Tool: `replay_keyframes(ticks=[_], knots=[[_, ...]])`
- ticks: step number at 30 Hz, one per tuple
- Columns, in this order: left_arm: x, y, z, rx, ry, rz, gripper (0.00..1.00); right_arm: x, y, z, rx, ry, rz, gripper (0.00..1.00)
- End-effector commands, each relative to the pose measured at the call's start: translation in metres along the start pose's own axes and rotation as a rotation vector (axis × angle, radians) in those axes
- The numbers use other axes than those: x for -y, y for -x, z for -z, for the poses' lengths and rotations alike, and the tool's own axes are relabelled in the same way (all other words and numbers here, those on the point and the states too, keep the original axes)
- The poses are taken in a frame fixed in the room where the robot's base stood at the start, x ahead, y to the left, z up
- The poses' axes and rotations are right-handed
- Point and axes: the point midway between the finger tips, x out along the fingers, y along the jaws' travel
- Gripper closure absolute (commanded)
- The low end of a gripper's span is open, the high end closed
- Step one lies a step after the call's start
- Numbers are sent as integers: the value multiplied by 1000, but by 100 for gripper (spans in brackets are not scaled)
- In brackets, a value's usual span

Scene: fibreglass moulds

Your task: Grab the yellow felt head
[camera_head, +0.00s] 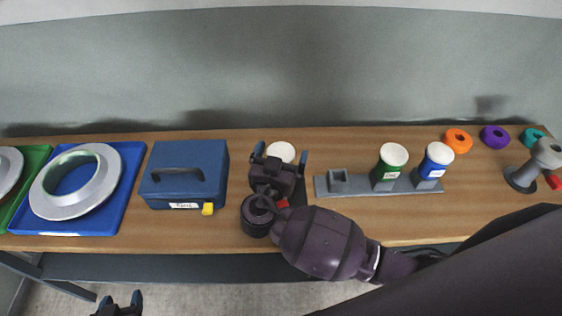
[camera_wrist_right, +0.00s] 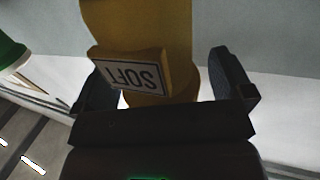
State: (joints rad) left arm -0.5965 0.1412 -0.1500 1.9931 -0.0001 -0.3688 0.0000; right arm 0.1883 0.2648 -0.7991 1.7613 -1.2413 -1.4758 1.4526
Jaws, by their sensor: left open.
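The yellow felt head (camera_wrist_right: 135,25) stands between the fingers of my right gripper (camera_wrist_right: 165,85) in the right wrist view, with a tag reading "SOFT", upside down, on its front. A gap shows between it and the right-hand finger. In the head view its round white top (camera_head: 281,151) shows just beyond my right gripper (camera_head: 281,158), which hides the rest. My right gripper's fingers are spread wide. My left gripper (camera_head: 120,301) is open and empty at the bottom left, below the table's front edge.
A grey rack (camera_head: 350,193) right of my right gripper bears a green (camera_head: 388,174) and a blue (camera_head: 432,168) white-topped head. A blue box (camera_head: 185,165) with a handle stands left. Orange (camera_head: 458,147), purple and teal rings lie back right. A blue tray (camera_head: 122,200) with a ring mould is far left.

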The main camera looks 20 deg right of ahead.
Motion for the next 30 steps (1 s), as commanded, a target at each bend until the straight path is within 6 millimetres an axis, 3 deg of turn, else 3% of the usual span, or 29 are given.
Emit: replay_keyframes(ticks=[2,12,23,30], knots=[[0,0,-1,2,0,0,43,0,0,0,0,0,0,12],[0,2,-7,14,1,1,43,0,0,0,0,0,0,64],[0,2,-7,14,1,1,43,0,0,8,-1,-2,0,64],[0,1,-5,8,0,1,43,1,1,49,-1,-8,1,64]])
